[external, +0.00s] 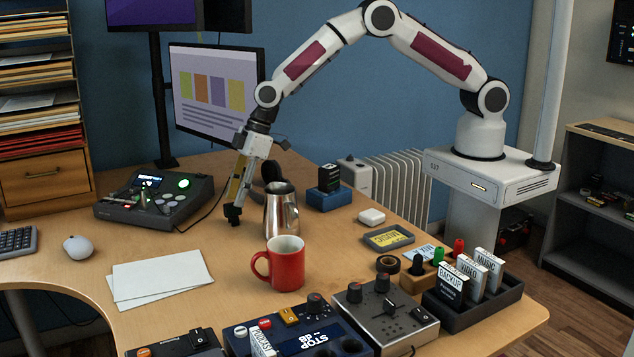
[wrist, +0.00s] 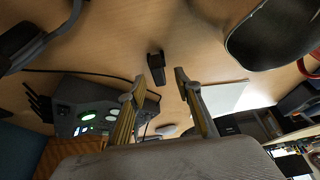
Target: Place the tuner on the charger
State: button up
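A small black object (wrist: 155,62), which looks like the tuner, lies on the table just beyond my fingertips in the wrist view, nearer the left finger. My gripper (wrist: 169,75) is open, its two yellowish fingers apart with nothing visible between them. In the external view my gripper (external: 233,212) points down to the table, left of the steel jug; its dark tips and the small object cannot be clearly told apart there. A blue dock (external: 329,199) with an upright black unit (external: 329,178) stands behind the jug to the right; it may be the charger.
The steel jug (external: 281,209) stands close right of my gripper, with a red mug (external: 286,264) in front. A lit control box (external: 155,198) is to the left. A white case (external: 371,216) and a dark tray (external: 404,234) lie right. White paper (external: 160,277) lies front left.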

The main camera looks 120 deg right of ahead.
aim_at(230, 204)
jog(key=shift+x, duration=1.9)
jog(key=shift+w+d, duration=0.1)
grip_shut()
